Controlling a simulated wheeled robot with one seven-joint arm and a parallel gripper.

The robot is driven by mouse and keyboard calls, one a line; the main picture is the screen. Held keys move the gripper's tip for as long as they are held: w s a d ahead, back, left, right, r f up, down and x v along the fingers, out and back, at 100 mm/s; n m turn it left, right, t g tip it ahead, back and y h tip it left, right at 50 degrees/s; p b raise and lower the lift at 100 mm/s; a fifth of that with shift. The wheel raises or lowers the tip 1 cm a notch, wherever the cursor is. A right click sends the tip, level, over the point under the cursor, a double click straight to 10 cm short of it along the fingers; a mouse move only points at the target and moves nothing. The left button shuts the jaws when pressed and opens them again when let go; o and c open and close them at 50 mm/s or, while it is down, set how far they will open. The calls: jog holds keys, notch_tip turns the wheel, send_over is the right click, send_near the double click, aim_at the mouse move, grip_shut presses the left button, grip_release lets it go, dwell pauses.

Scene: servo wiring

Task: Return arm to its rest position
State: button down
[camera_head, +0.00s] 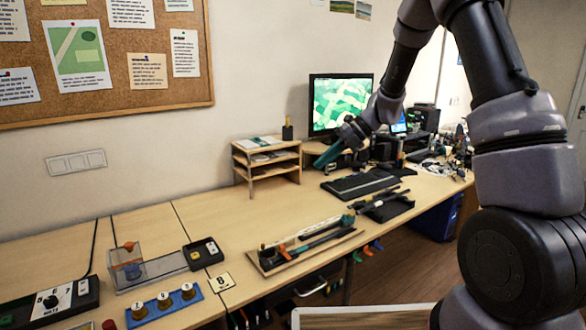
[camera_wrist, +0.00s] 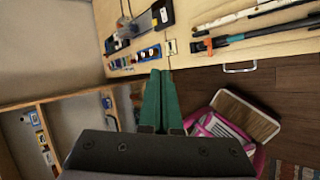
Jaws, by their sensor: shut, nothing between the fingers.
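My gripper (camera_head: 328,155) hangs in the air above the bench in the head view, in front of the monitor and beside the paper shelf. Its green fingers (camera_wrist: 160,101) also show in the wrist view, pressed together with nothing between them. My arm comes in from the right and bends at the top of the head view. The wrist view looks down past the fingers at the bench edge and the floor.
The wooden bench (camera_head: 222,232) carries a tool tray (camera_head: 300,245), a blue block with brass knobs (camera_head: 165,305), a clear box (camera_head: 127,265), a keyboard (camera_head: 360,184) and a monitor (camera_head: 340,102). A pink crate (camera_wrist: 222,128) stands on the floor below.

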jog(key=s+d+r+n+t+h, duration=0.1)
jog(key=s+d+r+n+h, duration=0.15)
jog(key=s+r+n, duration=0.4)
jog(key=s+d+r+n+t+h, duration=0.1)
jog(key=s+d+r+n, duration=0.35)
jog(key=r+n, duration=0.25)
jog(key=s+d+r+n+t+h, duration=0.2)
jog(key=s+d+r+n, duration=0.1)
jog(key=s+n, duration=0.4)
jog(key=s+d+r+n+t+h, duration=0.2)
jog(key=s+d+r+n+t, duration=0.1)
jog(key=s+d+n, duration=0.2)
jog(key=s+n, duration=0.2)
jog(key=n, duration=0.2)
jog(key=shift+s+d+r+t, duration=0.2)
jog(key=shift+s+t, duration=0.1)
jog(key=shift+s, duration=0.05)
